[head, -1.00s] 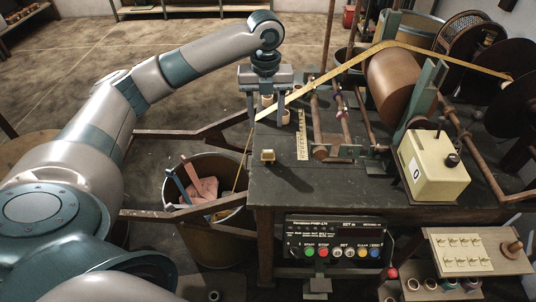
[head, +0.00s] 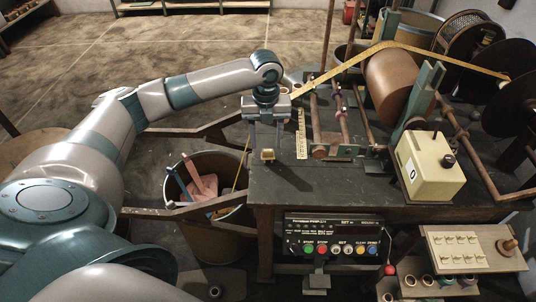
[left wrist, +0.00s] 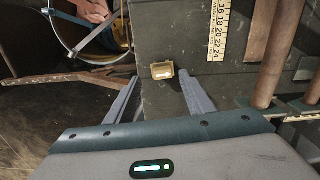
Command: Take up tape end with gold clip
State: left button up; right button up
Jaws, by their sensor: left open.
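The gold clip (head: 267,155) is a small block at the left edge of the dark workbench (head: 340,195). It also shows in the left wrist view (left wrist: 162,71), lying between and just beyond my fingertips. The yellow tape (head: 345,62) runs from the reel at right over the rollers down toward my gripper. A strand of it hangs by the bench edge into the bin. The gripper hides where the tape meets the clip.
A bin (head: 215,225) with scraps stands left of the bench. A ruler strip (head: 301,135) and metal rods lie right of the clip. A cream counter box (head: 430,168) stands further right. A control panel (head: 335,240) is on the bench front.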

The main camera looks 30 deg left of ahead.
aim_at(268, 149)
pick_arm(q)
jog(key=shift+d+f+p, duration=0.1)
jog(key=shift+f+p, duration=0.35)
jog(key=shift+f, duration=0.15)
notch_tip(268, 149, down, 3)
jog(key=shift+w+f+p, duration=0.1)
jog(key=shift+w+p, duration=0.05)
jog(key=shift+p, duration=0.3)
jog(key=shift+f, duration=0.3)
jog(key=shift+c, duration=0.5)
jog(key=c, duration=0.8)
